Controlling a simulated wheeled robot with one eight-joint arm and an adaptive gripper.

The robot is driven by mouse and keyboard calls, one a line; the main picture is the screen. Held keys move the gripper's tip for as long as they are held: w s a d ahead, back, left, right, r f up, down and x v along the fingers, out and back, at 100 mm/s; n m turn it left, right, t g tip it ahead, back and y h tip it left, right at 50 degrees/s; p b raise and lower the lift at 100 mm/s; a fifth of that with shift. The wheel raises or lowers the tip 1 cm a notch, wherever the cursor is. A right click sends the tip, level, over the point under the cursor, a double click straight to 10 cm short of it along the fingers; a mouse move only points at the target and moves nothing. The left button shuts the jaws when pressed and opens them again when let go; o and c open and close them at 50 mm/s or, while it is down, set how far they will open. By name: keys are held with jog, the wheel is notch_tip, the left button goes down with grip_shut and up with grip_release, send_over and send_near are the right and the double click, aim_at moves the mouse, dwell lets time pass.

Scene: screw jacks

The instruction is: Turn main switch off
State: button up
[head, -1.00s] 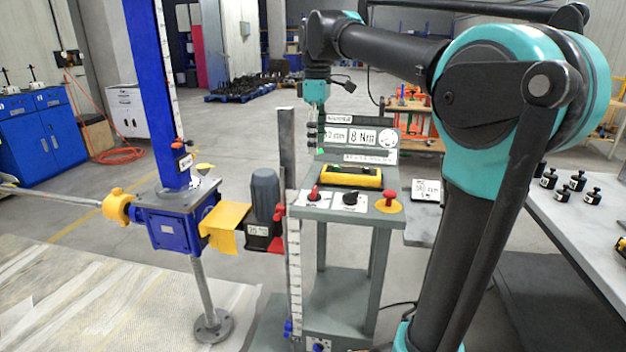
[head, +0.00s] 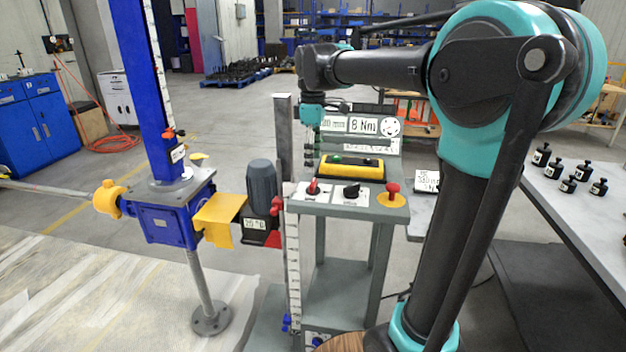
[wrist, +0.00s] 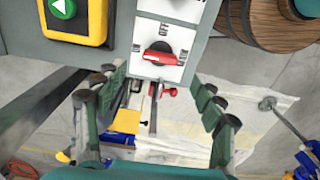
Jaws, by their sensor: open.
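The main switch (head: 313,187) is a red rotary handle on a white plate at the front left of the grey control stand's panel (head: 345,205). In the head view its handle points roughly away from me. In the wrist view the red handle (wrist: 160,57) lies sideways, with small printed labels beside it. My gripper (head: 309,158) hangs above and behind the switch in the head view. In the wrist view my gripper (wrist: 158,112) has its fingers spread apart and empty, with the switch beyond and above the gap. It does not appear to touch the switch.
A black knob (head: 351,190) and a red mushroom button (head: 392,190) sit right of the switch. A yellow button box (head: 350,167) lies behind. An upright metal post (head: 284,140) and the motor (head: 262,185) stand close on the left.

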aim_at(313, 182)
notch_tip(313, 182, down, 7)
jog(key=shift+r, duration=0.1)
jog(key=shift+c, duration=0.5)
jog(key=c, duration=1.1)
jog(key=shift+o, duration=0.2)
